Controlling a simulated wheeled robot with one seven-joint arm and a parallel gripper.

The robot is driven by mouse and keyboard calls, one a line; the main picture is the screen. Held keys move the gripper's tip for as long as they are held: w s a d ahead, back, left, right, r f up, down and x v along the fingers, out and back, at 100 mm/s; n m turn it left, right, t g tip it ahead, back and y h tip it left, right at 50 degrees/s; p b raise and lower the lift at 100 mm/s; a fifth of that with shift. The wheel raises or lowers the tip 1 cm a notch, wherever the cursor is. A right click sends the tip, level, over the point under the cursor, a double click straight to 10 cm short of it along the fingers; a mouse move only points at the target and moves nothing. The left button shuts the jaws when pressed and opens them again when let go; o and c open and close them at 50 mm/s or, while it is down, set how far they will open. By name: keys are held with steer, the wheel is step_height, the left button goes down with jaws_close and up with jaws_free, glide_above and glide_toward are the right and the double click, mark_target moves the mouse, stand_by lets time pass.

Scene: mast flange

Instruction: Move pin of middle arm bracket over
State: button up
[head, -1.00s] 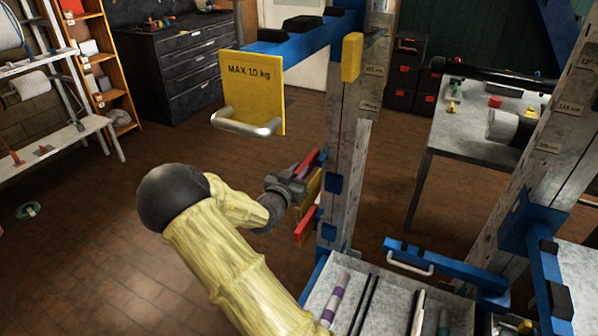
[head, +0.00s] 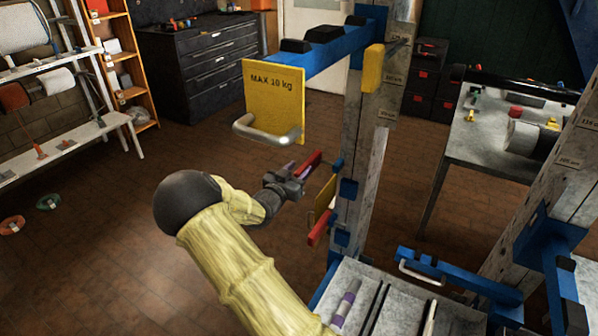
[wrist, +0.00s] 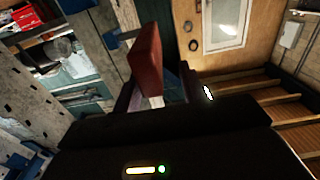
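The mast (head: 368,185) is a grey perforated post. On its left side, below the upper blue arm, are a red block (head: 312,161), a yellow plate (head: 325,196) seen nearly edge-on and a lower red piece (head: 318,229). I take the upper red block as the pin's handle; a thin shaft seems to run from it toward the mast. My gripper (head: 288,178) is at this red block. In the wrist view the red block (wrist: 146,60) stands between my dark fingers, which appear closed on it. The pin's far end and the bracket's hole are not clear.
The upper blue arm (head: 325,45) carries a yellow MAX 10 kg plate (head: 275,92) with a metal handle above my gripper. A grey tray (head: 345,275) with rods lies below right. A second post (head: 560,180) stands at right.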

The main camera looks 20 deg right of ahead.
steer(key=v, duration=1.7)
steer(key=shift+s, duration=0.2)
steer(key=shift+a+f, duration=0.1)
steer(key=shift+a, duration=0.05)
